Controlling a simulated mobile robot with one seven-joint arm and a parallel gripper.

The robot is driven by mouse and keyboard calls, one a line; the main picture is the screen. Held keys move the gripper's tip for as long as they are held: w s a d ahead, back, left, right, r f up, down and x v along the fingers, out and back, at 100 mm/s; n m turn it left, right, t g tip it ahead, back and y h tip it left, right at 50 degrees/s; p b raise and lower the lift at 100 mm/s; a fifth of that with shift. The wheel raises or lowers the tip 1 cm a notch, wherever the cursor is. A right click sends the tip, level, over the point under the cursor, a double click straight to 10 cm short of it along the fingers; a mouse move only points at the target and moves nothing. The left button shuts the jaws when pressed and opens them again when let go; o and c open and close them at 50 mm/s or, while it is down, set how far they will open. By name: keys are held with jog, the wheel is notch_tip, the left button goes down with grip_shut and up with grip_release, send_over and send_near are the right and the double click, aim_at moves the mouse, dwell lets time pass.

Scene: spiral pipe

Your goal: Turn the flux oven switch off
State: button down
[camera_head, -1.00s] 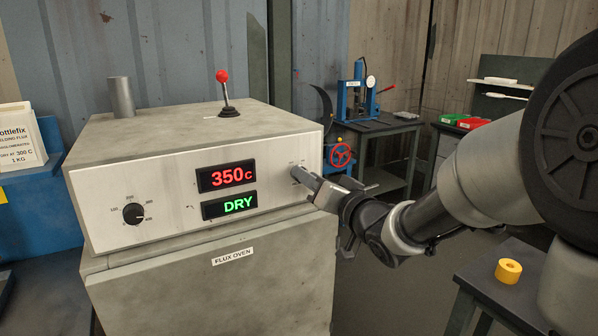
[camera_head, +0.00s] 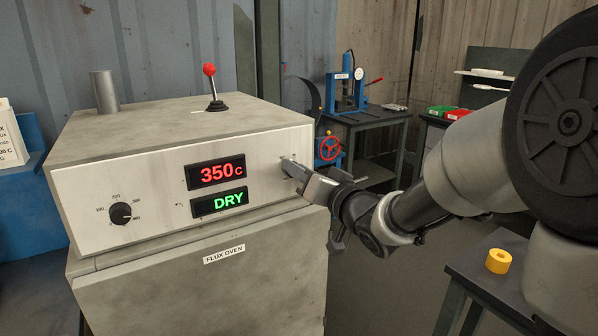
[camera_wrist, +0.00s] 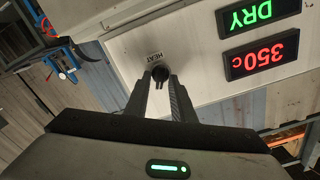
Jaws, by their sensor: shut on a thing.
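The flux oven (camera_head: 150,160) fills the left of the head view, with a pale front panel. A red display reads 350c (camera_head: 216,173) and a green one reads DRY (camera_head: 219,202); both are lit. In the wrist view, the small black switch (camera_wrist: 160,73) sits on the panel next to a label reading HEAT. My gripper (camera_head: 290,167) is at the panel's right end. In the wrist view my gripper (camera_wrist: 162,80) has its two fingertips closed around the switch. The fingers hide the switch in the head view, and its on or off position is unclear.
A black dial (camera_head: 121,213) is on the panel's left. A red-knobbed lever (camera_head: 211,85) and a metal pipe (camera_head: 104,92) stand on the oven's top. A table with a yellow ring (camera_head: 498,261) is at right, and a blue press (camera_head: 346,90) stands behind.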

jog(key=shift+f, duration=0.1)
jog(key=n+b, duration=0.3)
jog(key=n, duration=0.1)
jog(key=n+b, duration=0.6)
jog(key=n, duration=0.1)
jog(key=shift+s+a+n, duration=0.15)
jog(key=shift+a+n, duration=0.1)
jog(key=shift+n, duration=0.05)
dwell(0.5)
jog(key=c, duration=1.9)
grip_release()
jog(key=shift+o, duration=0.2)
jog(key=shift+s+d, duration=0.1)
jog(key=p+v, duration=0.2)
jog(key=v, duration=1.5)
jog(key=shift+p, duration=0.35)
